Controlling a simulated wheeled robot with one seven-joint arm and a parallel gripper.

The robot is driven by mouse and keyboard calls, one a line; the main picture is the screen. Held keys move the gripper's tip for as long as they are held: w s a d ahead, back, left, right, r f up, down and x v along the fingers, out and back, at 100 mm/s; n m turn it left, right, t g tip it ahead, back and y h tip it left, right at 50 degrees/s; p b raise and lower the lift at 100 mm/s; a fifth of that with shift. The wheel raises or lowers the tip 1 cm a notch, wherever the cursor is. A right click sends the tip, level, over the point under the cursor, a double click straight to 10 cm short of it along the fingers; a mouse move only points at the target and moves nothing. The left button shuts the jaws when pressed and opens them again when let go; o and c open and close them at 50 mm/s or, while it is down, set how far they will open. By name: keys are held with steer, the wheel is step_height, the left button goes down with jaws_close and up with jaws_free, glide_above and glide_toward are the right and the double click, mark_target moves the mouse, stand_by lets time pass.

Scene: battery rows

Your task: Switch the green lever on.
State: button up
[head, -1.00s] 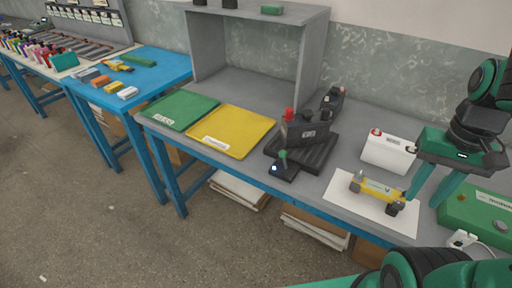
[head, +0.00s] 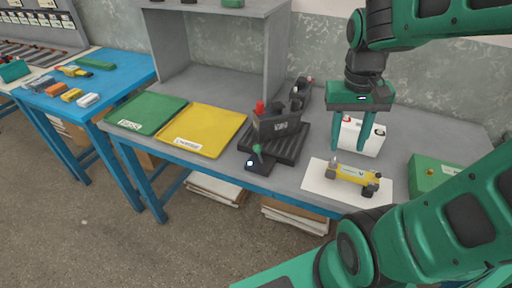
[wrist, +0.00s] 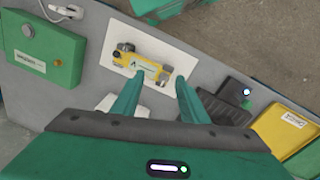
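The green lever (head: 257,151) stands on a small black base (head: 257,165) with a bright white light, at the front edge of the bench. The lever sits in front of a black device with a red knob (head: 260,106). In the wrist view the lit base (wrist: 247,95) shows at the right; the lever itself is too small to make out clearly. My gripper (head: 363,150) is open and empty, fingers pointing down. It hangs above the bench, to the right of the lever and apart from it. Its fingers also show in the wrist view (wrist: 155,85).
A yellow device (head: 352,175) lies on a white sheet below my gripper, with a white canister (head: 362,137) behind it. A green box (head: 436,178) is at the right. Yellow (head: 203,131) and green (head: 147,114) trays lie left of the lever. A grey shelf (head: 280,50) stands behind.

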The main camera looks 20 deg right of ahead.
steer(key=w+a+n, duration=0.1)
steer(key=w+a, duration=0.7)
steer(key=w, duration=0.3)
steer(key=n, duration=0.1)
glide_toward(257, 147)
steer(key=f, duration=0.1)
steer(key=shift+h, duration=0.4)
steer(key=f, duration=0.6)
steer(key=d+f, duration=0.1)
steer(key=f, duration=0.3)
steer(key=shift+w+f, duration=0.15)
steer(key=shift+w, duration=0.1)
